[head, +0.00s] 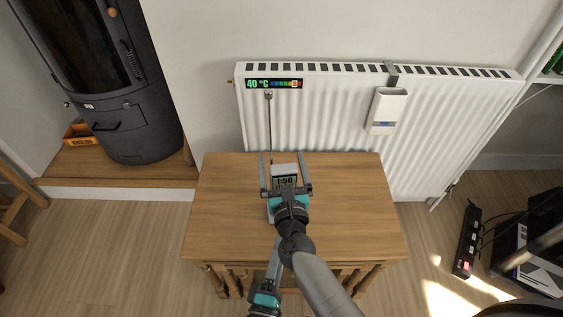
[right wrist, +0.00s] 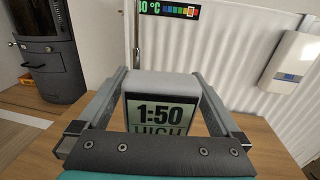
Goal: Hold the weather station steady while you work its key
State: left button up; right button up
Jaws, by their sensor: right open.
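The weather station (head: 285,170) is a small light-grey block on the wooden table. In the right wrist view its screen (right wrist: 160,112) reads 1:50, with the word HIGH partly cut off below. My right gripper (head: 284,173) is open, with one finger on each side of the station. In the right wrist view my right gripper (right wrist: 160,85) shows narrow gaps beside the station's front, so no firm grip shows. The key cannot be made out. My left gripper (head: 265,296) shows partly low in the head view, beside the right arm; its jaw opening is unclear.
The wooden table (head: 355,215) is bare around the station. A white radiator (head: 330,120) stands behind it, with a temperature strip (head: 273,84) and a hung white box (head: 386,110). A dark stove (head: 125,110) is at left, a power strip (head: 467,240) on the floor at right.

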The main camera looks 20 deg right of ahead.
jog(key=shift+w, duration=0.1)
jog(key=shift+c, duration=0.4)
grip_shut()
pick_arm(q)
grip_shut()
dwell(0.5)
dwell(1.4)
